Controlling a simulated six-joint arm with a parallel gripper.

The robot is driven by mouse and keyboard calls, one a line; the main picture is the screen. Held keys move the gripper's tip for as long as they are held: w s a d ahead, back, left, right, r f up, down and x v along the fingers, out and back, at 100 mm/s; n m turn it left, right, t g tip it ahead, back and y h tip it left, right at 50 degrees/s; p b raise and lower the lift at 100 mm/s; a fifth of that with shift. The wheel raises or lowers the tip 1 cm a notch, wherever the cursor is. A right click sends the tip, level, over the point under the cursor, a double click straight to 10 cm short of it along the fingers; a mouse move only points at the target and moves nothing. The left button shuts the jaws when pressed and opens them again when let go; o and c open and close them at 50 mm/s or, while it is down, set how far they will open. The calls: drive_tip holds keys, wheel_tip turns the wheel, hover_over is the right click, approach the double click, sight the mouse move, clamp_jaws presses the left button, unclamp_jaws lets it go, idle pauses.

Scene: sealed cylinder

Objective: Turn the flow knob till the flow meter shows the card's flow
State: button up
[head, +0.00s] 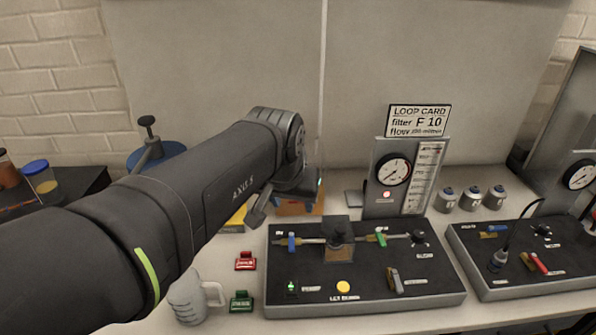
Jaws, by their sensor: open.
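The loop card (418,120) stands on top of the grey gauge stand; it reads "filter F 10" and a flow in ml/min whose figure is too small to read surely. The flow meter (421,177) looks to be the white upright scale right of the round gauge; its reading is not legible. A small black knob (418,238) at the right end of the pipe on the panel is probably the flow knob; its label is too blurred to read. My gripper (288,203) is open, above and behind the panel's left part, well left of the knob and apart from it.
The black panel (318,277) carries blue and green valve handles, a centre block, a yellow button and a lever. A second panel (535,255) with a cable stands right. Several small canisters (471,198) stand behind.

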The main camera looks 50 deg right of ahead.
drive_tip(key=s+d+m+g, duration=0.1)
drive_tip(key=s+d+m, duration=0.2)
drive_tip(key=s+d, duration=0.85)
drive_tip(key=m, duration=0.2)
approach(420, 233)
drive_tip(key=shift+g, duration=0.4)
drive_tip(key=x, duration=0.8)
drive_tip(key=shift+w+f, duration=0.3)
drive_tip(key=shift+w, duration=0.05)
drive_tip(key=c, duration=1)
